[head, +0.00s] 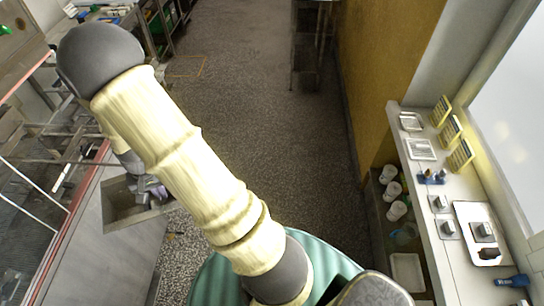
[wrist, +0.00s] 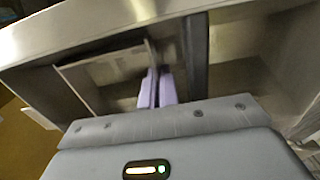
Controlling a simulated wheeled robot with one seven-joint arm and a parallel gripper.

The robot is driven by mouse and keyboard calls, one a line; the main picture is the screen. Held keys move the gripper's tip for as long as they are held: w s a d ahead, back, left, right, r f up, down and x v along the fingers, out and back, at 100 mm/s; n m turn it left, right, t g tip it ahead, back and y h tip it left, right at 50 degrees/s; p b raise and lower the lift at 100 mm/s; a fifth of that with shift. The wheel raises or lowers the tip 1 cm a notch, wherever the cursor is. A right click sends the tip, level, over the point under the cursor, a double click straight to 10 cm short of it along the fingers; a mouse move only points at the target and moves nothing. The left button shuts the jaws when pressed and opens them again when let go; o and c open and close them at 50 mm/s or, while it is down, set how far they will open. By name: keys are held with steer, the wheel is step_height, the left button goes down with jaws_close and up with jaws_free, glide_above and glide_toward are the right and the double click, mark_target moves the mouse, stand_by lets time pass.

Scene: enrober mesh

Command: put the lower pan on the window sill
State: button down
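The lower pan (head: 122,212) is a grey metal pan at the left of the head view, beside the machine's side panel. My gripper (head: 153,193) is at its upper right edge. In the wrist view the two pale purple fingers (wrist: 157,88) are close together, with the pan's thin upright wall (wrist: 105,72) running down between them; they look shut on it. Their tips are partly hidden. The window sill (head: 462,275) is a long white ledge at the right of the head view, under the bright window.
The sill holds small trays (head: 421,149), yellow racks (head: 451,131), a white board (head: 478,222) and a blue torch-like item (head: 512,281). White cups (head: 390,190) stand on a shelf below. A metal rack (head: 305,50) stands farther back. The speckled floor (head: 260,110) between is clear.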

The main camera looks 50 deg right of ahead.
steer(key=shift+s+f+n+b, duration=0.15)
steer(key=shift+s+f+b, duration=0.1)
steer(key=shift+f, duration=0.35)
steer(key=shift+s+f+n+b, duration=0.15)
steer(key=shift+s+f, duration=0.1)
steer(key=shift+f, duration=0.35)
step_height(320, 180, down, 13)
steer(key=w+d+n+b, duration=0.1)
steer(key=w+n+b, duration=0.1)
steer(key=n, duration=0.2)
steer(key=shift+w+r+n+b, duration=0.15)
steer(key=shift+n+b, duration=0.15)
steer(key=shift+n, duration=0.1)
steer(key=shift+d, duration=0.2)
